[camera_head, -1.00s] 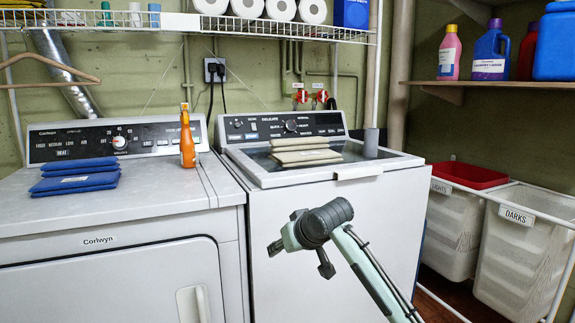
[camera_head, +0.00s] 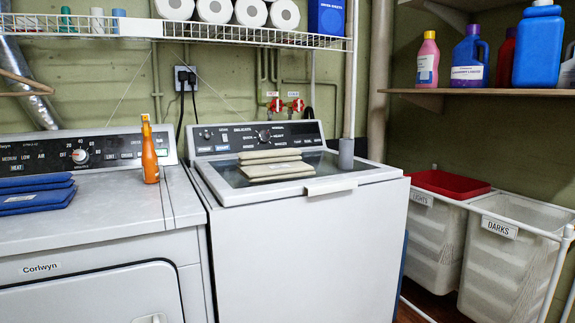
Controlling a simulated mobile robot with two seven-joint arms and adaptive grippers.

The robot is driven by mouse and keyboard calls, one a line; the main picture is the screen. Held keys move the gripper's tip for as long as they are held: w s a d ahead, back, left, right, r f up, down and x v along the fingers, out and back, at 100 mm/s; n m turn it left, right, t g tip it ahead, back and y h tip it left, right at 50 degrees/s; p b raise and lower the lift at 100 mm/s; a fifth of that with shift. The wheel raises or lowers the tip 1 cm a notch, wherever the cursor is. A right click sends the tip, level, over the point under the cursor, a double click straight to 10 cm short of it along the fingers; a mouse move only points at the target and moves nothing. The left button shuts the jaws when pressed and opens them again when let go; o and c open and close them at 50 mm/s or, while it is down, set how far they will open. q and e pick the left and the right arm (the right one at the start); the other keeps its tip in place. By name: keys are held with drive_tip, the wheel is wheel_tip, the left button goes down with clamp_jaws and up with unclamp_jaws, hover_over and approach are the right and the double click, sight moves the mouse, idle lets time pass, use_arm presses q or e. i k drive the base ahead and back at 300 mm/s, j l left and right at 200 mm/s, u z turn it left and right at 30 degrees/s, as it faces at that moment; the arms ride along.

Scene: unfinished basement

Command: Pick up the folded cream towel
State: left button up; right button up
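The folded cream towel (camera_head: 276,168) lies in a flat stack of folded layers on the glass lid of the white washer (camera_head: 300,249), left of the lid's middle. Nothing covers it. A small pale label shows on its front. Neither of my grippers is in view.
Left, the dryer (camera_head: 102,211) carries an orange spray bottle (camera_head: 149,155) and folded blue towels (camera_head: 36,193). A wire shelf (camera_head: 230,35) hangs above. Hampers (camera_head: 512,269) stand right. The lid around the towel is mostly clear.

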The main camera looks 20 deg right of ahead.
sight(260, 167)
drive_tip(key=i+l, duration=0.15)
drive_tip(key=l, duration=0.2)
drive_tip(key=i+l+z, duration=0.1)
drive_tip(key=l, duration=0.3)
drive_tip(key=i+l, duration=0.25)
drive_tip(key=l+z, duration=0.05)
drive_tip(key=l, duration=0.05)
